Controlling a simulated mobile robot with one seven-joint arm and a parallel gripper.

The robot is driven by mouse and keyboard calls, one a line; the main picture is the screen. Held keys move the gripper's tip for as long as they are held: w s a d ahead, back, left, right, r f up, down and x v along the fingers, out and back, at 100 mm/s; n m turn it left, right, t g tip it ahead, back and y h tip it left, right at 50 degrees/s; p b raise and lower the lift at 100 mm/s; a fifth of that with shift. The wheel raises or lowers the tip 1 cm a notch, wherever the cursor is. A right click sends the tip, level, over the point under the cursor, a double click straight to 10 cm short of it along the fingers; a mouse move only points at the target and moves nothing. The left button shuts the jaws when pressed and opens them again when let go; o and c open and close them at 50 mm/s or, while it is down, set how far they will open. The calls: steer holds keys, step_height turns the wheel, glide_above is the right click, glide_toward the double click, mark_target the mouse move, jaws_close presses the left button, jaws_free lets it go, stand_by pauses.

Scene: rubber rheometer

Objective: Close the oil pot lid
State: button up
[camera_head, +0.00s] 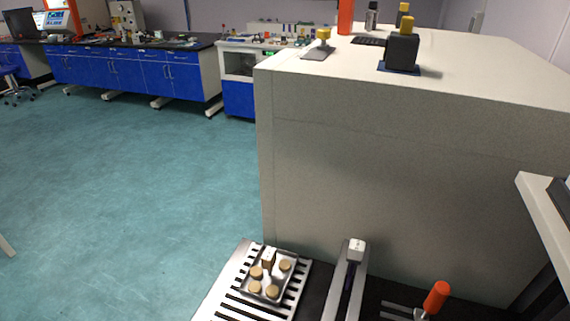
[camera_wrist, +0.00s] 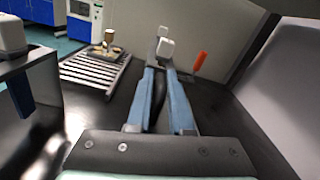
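No oil pot or lid can be made out for certain in either view. A black block with a yellow knob (camera_head: 402,50) stands on top of the large grey-white cabinet; I cannot tell whether it is the pot. A metal rail with a white block (camera_head: 356,246) stands below the cabinet in the head view. The white block also shows in the wrist view (camera_wrist: 167,48), just beyond my fingertips. I cannot tell whether they touch it.
A slotted metal rack (camera_head: 236,297) carries a small tray (camera_head: 284,284) with several brown discs. An orange handle (camera_head: 437,297) is at the right. The large cabinet (camera_head: 380,160) rises behind. Open teal floor (camera_head: 130,180) lies to the left, with blue lab benches (camera_head: 140,75) at the back.

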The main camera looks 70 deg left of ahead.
steer(key=o, duration=0.4)
steer(key=shift+f, duration=0.1)
steer(key=shift+c, duration=0.2)
step_height(320, 180, up, 10)
steer(key=shift+r+p, duration=0.1)
steer(key=shift+p, duration=1.05)
